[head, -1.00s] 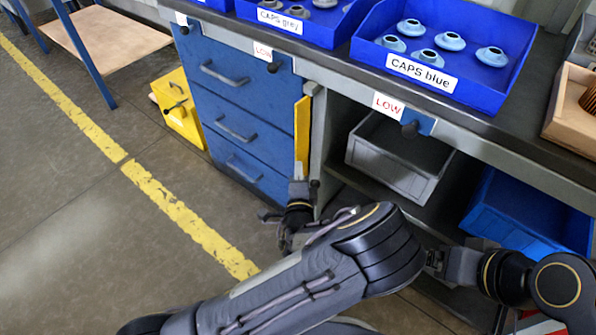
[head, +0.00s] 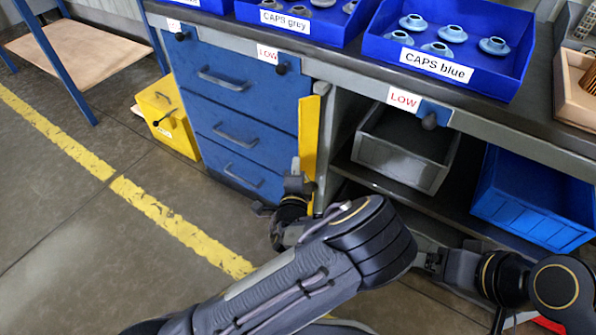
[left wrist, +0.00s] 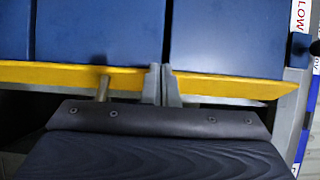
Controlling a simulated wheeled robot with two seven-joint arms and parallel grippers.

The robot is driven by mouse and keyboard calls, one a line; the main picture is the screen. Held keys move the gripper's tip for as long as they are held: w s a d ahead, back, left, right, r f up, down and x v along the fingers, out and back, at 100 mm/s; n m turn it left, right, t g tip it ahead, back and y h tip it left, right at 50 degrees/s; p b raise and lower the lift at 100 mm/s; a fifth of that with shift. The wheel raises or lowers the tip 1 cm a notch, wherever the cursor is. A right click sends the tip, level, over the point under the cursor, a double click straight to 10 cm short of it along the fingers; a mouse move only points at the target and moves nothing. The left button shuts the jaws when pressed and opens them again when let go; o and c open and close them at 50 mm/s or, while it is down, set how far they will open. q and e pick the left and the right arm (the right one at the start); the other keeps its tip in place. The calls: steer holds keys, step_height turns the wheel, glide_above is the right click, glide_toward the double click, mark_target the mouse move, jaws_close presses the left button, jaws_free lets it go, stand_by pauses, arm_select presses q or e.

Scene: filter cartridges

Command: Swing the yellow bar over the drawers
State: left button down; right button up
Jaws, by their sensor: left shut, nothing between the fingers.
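The yellow bar (head: 309,140) stands upright at the right edge of the blue drawers (head: 239,122) in the head view, beside the grey cabinet post. It does not lie across the drawer fronts. My left gripper (head: 297,176) is at the lower part of the bar, shut and empty. I cannot tell whether it touches the bar. Its dark body fills the bottom of the left wrist view.
A yellow box (head: 166,112) stands on the floor left of the drawers. A grey bin (head: 402,163) and a blue bin (head: 530,205) sit on the shelf to the right. Blue cap trays (head: 437,62) stand on the worktop (head: 350,66).

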arm_select(q)
steer(key=w+m+h, duration=0.1)
steer(key=w+a+m+h, duration=0.1)
steer(key=h, duration=0.1)
steer(key=w+a+m+h+b, duration=0.1)
steer(key=h, duration=0.1)
steer(key=shift+w+a+g, duration=0.25)
steer(key=shift+w+g, duration=0.05)
arm_select(e)
steer(key=shift+f, duration=0.6)
arm_select(q)
steer(key=shift+s, duration=0.1)
arm_select(e)
steer(key=shift+s+f, duration=0.1)
stand_by(0.5)
